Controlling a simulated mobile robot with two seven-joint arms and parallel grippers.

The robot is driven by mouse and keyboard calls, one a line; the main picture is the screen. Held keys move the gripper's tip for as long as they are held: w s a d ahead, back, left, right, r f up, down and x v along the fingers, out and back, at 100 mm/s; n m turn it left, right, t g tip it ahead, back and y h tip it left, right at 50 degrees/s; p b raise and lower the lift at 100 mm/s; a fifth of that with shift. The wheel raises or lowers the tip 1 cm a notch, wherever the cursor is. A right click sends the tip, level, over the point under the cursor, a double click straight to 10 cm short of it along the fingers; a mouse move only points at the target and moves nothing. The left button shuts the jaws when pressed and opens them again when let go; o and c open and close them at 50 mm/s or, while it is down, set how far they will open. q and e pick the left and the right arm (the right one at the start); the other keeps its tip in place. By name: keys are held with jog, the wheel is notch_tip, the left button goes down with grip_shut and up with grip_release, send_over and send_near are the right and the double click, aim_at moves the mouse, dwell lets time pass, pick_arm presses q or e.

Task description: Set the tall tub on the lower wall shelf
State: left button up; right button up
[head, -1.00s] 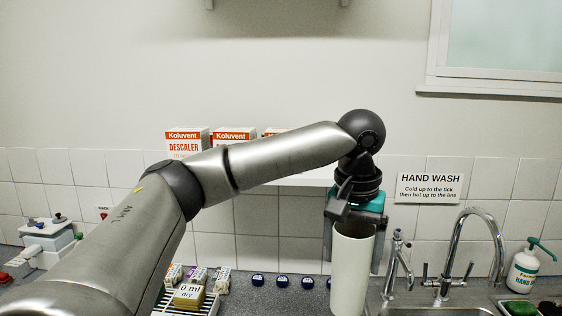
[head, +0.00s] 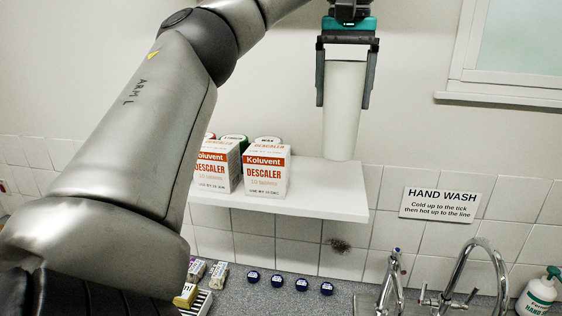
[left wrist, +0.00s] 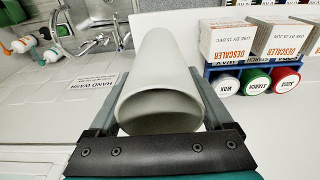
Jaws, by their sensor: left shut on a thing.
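The tall tub (head: 343,125) is white and stands upright in my left gripper (head: 343,105), whose fingers clasp its two sides from above. Its base overlaps the bare right end of the white lower wall shelf (head: 315,185) in the head view; I cannot tell whether it touches. In the left wrist view the tub (left wrist: 160,80) shows its open rim towards the camera, and the shelf (left wrist: 150,27) lies beyond it. My right gripper is not in view.
Descaler boxes (head: 267,173) and several lidded jars (left wrist: 256,80) in a blue rack occupy the shelf's left part, apart from the tub. A hand wash sign (head: 438,204) is on the wall at right. Taps (head: 470,270) and blue caps (head: 290,283) are below.

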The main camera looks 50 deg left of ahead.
aim_at(338, 145)
pick_arm(q)
notch_tip(338, 145, down, 5)
jog(key=shift+s, duration=0.15)
jog(key=shift+f, duration=2.4)
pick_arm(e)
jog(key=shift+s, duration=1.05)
pick_arm(q)
jog(key=shift+f, duration=0.2)
jog(key=o, duration=1.2)
jog(key=shift+c, duration=0.2)
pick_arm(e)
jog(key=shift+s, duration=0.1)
pick_arm(q)
jog(key=shift+r, duration=0.15)
